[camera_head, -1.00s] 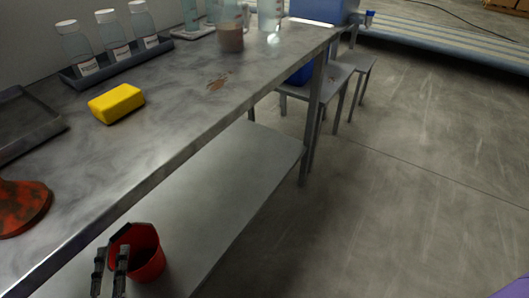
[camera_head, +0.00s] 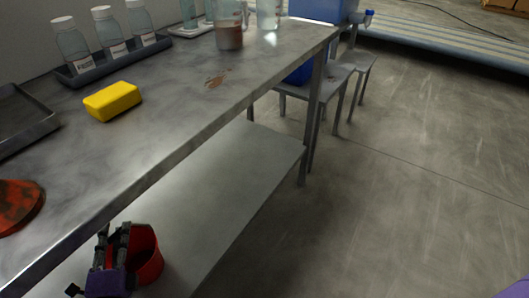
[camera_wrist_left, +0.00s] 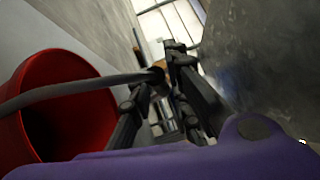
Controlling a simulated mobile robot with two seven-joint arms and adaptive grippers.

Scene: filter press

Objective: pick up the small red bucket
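The small red bucket (camera_head: 150,263) stands on the bench's lower shelf in the head view, partly hidden behind my left gripper (camera_head: 114,232). In the left wrist view, the bucket (camera_wrist_left: 62,72) is at the left, its mouth facing the camera. Its grey curved handle (camera_wrist_left: 80,90) reaches across to my left gripper (camera_wrist_left: 160,80). The handle's far end shows near the space between the fingers. The fingers stand apart. I cannot tell whether they touch the handle. My right gripper is not in view.
The metal bench top (camera_head: 150,150) overhangs the lower shelf (camera_head: 220,185) close to my left arm. On top are a yellow sponge (camera_head: 112,101), a rusty red piece (camera_head: 18,205), a bottle tray (camera_head: 115,62) and glassware. The floor (camera_head: 400,210) at right is clear.

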